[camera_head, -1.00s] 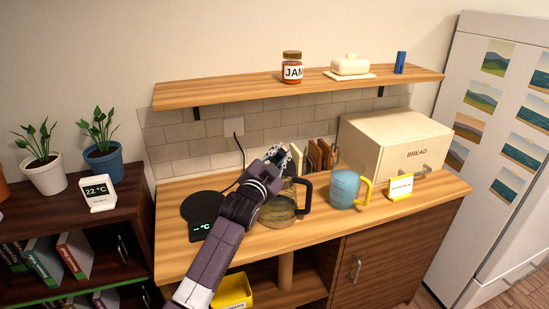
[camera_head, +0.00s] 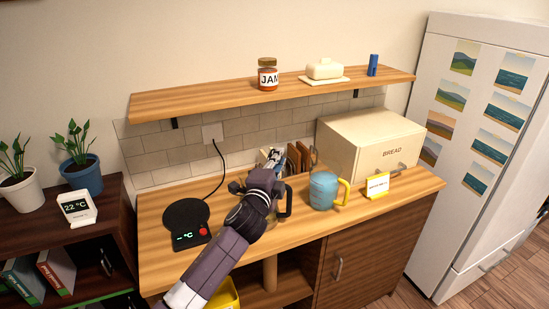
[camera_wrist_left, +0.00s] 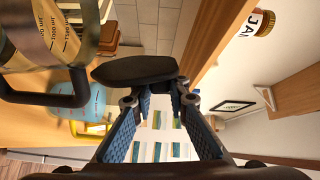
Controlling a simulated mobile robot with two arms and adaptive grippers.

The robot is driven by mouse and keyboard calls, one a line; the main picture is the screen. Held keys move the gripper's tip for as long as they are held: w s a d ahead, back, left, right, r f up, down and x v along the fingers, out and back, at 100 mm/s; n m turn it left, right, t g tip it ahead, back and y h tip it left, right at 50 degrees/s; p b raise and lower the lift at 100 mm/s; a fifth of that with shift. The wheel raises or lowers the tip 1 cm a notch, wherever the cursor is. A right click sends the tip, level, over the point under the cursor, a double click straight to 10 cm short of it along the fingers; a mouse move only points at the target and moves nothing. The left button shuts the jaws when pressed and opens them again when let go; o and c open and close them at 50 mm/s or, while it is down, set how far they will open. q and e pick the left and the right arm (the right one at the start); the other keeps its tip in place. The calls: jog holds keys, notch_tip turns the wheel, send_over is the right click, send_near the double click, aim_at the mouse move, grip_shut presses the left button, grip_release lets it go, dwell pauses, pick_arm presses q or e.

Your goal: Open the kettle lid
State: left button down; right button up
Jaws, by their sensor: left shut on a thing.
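The glass kettle (camera_head: 271,217) stands on the counter, mostly hidden by my left arm in the head view, with its black handle (camera_head: 287,203) showing. Its glass body with measuring marks (camera_wrist_left: 60,48) shows at upper left in the left wrist view. My left gripper (camera_head: 275,160) is above the kettle. In the left wrist view, my left gripper (camera_wrist_left: 160,102) is shut on the black, disc-shaped kettle lid (camera_wrist_left: 134,69), seen beside the kettle's rim; I cannot tell whether lid and rim still touch. My right gripper is not in view.
The black heating base (camera_head: 185,214) lies left of the kettle. A blue mug (camera_head: 323,190) with a yellow handle, a yellow-edged card (camera_head: 378,185) and a bread box (camera_head: 367,142) stand to the right. A wooden shelf (camera_head: 220,96) hangs above.

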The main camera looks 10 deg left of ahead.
pick_arm(q)
jog(key=shift+d+f+m, duration=0.1)
jog(key=shift+d+m, duration=0.1)
jog(key=shift+m, duration=0.1)
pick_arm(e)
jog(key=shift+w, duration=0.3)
pick_arm(q)
jog(key=c, duration=1.8)
grip_release()
jog(key=shift+c, duration=0.2)
jog(key=shift+s, duration=0.2)
jog(key=s+a, duration=0.1)
jog(key=s, duration=1)
jog(key=shift+s+a, duration=0.15)
jog(key=shift+s, duration=0.2)
